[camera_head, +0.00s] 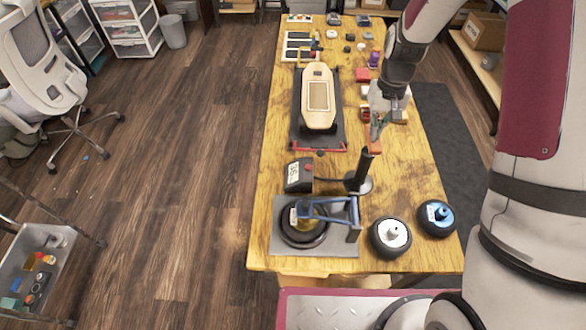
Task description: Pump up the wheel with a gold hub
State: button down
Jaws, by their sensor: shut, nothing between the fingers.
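The wheel with a gold hub (302,238) lies on a grey plate (340,246) at the near end of the table. A blue clamp frame (330,209) reaches over it and partly hides the hub. A black gauge box (298,175) with a small display stands just behind the plate; its digits are too small to read surely. A pump with an upright black handle (363,168) stands to the right of the gauge. My gripper (377,131) is shut and empty, above the table's right side, beyond the pump handle.
A wheel with a white hub (391,238) and a wheel with a blue hub (437,217) lie at the near right. A wooden skateboard deck (318,96) rests on a black stand in the middle. Small boxes and parts lie towards the far end.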

jog(key=shift+f+b, duration=0.35)
jog(key=shift+f, duration=1.1)
jog(key=shift+r+p, duration=1.05)
jog(key=shift+r, duration=3)
jog(key=shift+f+b, duration=1)
jog(key=shift+f, duration=3.1)
jog(key=shift+r+p, duration=1)
jog(key=shift+r, duration=3.1)
jog(key=shift+r, duration=0.1)
jog(key=shift+r+p, duration=0.45)
jog(key=shift+r, duration=1.95)
